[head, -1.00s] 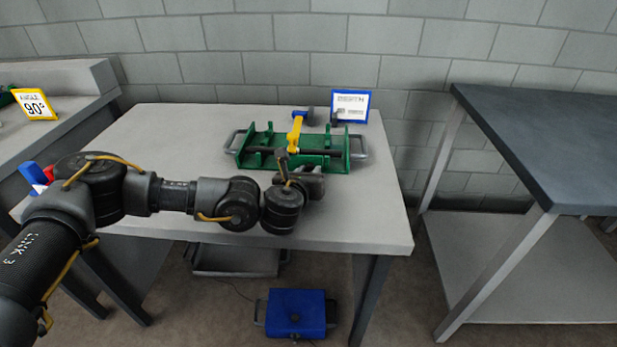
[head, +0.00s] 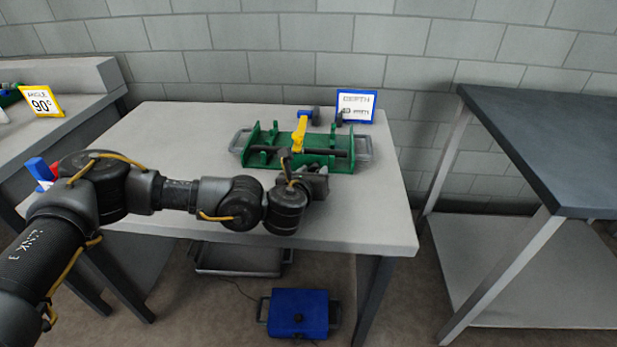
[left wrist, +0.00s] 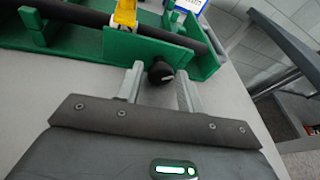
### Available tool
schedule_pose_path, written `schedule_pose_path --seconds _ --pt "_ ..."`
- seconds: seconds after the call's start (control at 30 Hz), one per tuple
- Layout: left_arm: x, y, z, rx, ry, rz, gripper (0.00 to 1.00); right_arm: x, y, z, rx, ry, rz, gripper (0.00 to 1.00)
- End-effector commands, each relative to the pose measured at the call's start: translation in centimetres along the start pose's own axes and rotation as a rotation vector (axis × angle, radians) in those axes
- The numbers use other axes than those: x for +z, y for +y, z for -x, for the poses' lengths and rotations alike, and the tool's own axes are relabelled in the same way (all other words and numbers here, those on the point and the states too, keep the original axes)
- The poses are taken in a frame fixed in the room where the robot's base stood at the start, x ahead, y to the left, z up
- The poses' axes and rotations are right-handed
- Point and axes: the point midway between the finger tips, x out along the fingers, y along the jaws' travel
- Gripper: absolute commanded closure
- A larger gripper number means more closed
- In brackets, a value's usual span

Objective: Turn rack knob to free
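The green rack (head: 300,160) with a dark bar and a yellow lever (head: 299,135) sits on the grey table. In the left wrist view, a black round knob (left wrist: 161,74) with a white mark sticks out of the rack's green front wall (left wrist: 150,48). My left gripper (left wrist: 160,82) is open, with one pale finger on each side of the knob and a narrow gap on both sides. In the head view my left gripper (head: 318,175) is at the rack's front edge, dark and partly hidden by my wrist, and the knob cannot be made out. My right gripper is not in view.
A blue-framed depth sign (head: 356,105) stands behind the rack. The grey table (head: 365,225) is clear in front of it. A dark-topped table (head: 540,140) stands at right. A blue case (head: 299,313) and a grey tray (head: 240,262) are below.

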Motion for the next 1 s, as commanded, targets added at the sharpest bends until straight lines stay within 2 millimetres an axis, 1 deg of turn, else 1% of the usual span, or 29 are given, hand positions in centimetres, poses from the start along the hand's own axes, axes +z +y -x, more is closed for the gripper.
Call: schedule_pose_path --seconds 0.13,0.3,0.4,0.5,0.6,0.7,1.0 --pt "-0.1 0.0 2.2 -0.004 0.0 0.001 0.63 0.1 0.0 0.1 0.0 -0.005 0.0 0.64" --pt "-0.1 0.0 5.8 -0.004 0.002 0.002 0.63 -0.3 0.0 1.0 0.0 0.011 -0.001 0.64" --pt "0.0 0.0 7.6 -0.004 0.001 0.002 0.63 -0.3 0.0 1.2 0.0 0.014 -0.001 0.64" --pt "0.0 0.0 9.0 -0.002 0.001 0.001 0.63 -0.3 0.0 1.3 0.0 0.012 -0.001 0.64" --pt "0.0 0.0 9.8 -0.002 0.0 0.001 0.63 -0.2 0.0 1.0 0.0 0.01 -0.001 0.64" --pt "0.0 0.0 10.2 0.0 0.0 0.001 0.63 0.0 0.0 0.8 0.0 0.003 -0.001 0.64" --pt "0.0 0.0 10.3 0.0 0.0 0.001 0.63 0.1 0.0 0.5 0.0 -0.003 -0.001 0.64"
